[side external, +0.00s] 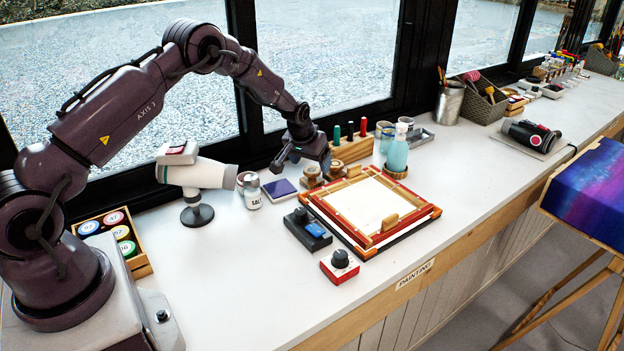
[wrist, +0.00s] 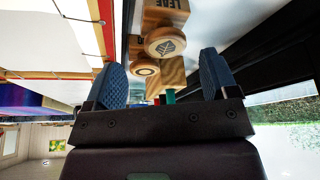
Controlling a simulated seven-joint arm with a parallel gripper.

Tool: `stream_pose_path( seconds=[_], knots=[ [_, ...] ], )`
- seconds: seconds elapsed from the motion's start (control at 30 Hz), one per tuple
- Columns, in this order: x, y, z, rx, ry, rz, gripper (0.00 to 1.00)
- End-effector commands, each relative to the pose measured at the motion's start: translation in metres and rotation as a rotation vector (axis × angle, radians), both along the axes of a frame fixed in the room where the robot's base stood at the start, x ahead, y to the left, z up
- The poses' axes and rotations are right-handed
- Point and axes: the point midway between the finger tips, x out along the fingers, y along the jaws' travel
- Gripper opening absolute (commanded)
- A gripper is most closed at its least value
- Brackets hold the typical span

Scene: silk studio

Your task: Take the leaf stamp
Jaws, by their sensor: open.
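The leaf stamp (wrist: 166,42) is a wooden stamp with a round knob marked with a leaf, and the word LEAF shows on its block. In the wrist view it is at the top centre, between my two blue fingertips. In the side view the leaf stamp (side external: 311,173) appears to be the left one of two wooden stamps, partly hidden under my gripper. My gripper (side external: 303,166) is open and empty above the stamps; its fingers show in the wrist view (wrist: 162,62). A second stamp (wrist: 146,68) with a ring mark is close beside the leaf stamp.
A wooden rack (side external: 351,148) with coloured-handled tools stands behind the stamps. A red-edged wooden screen frame (side external: 330,212) lies in front. A purple pad (side external: 279,190) and a salt shaker (side external: 252,191) are to the left. The window is close behind.

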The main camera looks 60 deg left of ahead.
Motion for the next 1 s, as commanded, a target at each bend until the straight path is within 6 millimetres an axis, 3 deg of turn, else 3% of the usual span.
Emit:
stream_pose_path(
  seconds=[0.3, 0.63, 0.8, 1.0],
  knots=[
    [0.012, 0.013, -0.04, -0.001, 0.002, 0.0, 0.8],
    [0.015, 0.014, -0.046, 0.0, 0.001, 0.0, 0.8],
    [0.014, 0.014, -0.046, 0.0, 0.001, 0.0, 0.43],
    [0.014, 0.014, -0.046, 0.0, 0.001, 0.0, 0.42]
  ],
)
